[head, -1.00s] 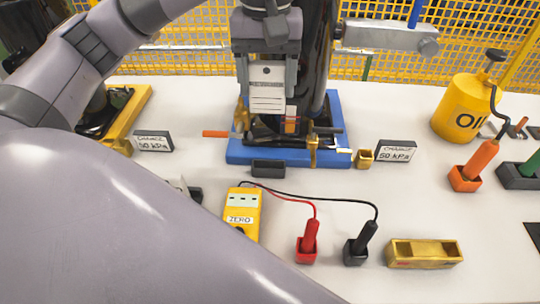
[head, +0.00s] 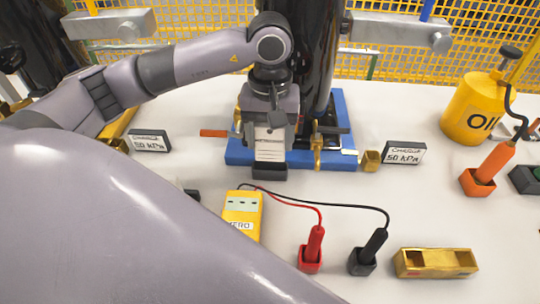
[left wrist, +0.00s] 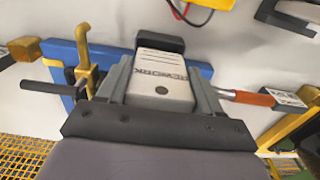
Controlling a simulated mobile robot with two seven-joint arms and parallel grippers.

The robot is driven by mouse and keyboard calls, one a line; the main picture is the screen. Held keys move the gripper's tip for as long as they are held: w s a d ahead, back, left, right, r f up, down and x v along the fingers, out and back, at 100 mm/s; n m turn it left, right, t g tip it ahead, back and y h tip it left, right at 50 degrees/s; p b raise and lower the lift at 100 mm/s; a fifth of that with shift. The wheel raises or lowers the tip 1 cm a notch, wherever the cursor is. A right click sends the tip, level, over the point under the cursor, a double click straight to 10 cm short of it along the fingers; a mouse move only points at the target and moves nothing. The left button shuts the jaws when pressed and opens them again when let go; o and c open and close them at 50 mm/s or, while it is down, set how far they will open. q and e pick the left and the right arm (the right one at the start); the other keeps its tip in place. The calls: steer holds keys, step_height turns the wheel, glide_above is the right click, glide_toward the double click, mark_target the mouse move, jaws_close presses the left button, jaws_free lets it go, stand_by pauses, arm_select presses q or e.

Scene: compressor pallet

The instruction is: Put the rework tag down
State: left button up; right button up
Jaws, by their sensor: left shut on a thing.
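The rework tag (head: 270,143) is a white card with printed lines, and "REWORK" reads on it in the left wrist view (left wrist: 160,80). My left gripper (head: 269,150) is shut on it and holds it at the front edge of the blue base (head: 240,155). The tag's lower edge is at a small black holder (head: 269,171). In the left wrist view the holder (left wrist: 160,42) lies just past the tag's far edge. I cannot tell whether the tag sits in its slot. My right gripper is out of view.
A black compressor (head: 318,70) stands on the blue base, with brass clamps (head: 318,145) in front. A yellow meter (head: 242,212), red probe (head: 313,245) and black probe (head: 370,250) stand nearer. A "50 kPa" sign (head: 403,152) and oil can (head: 472,110) are right.

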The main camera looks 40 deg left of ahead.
mark_target(270, 159)
arm_select(q)
steer(key=shift+f, duration=2.65)
steer(key=shift+f+b, duration=0.2)
steer(key=shift+b, duration=0.15)
steer(key=o, duration=0.8)
steer(key=shift+r, duration=0.15)
step_height(270, 159, up, 12)
steer(key=shift+r+p, duration=0.1)
steer(key=shift+p, duration=0.5)
steer(key=shift+s, duration=0.1)
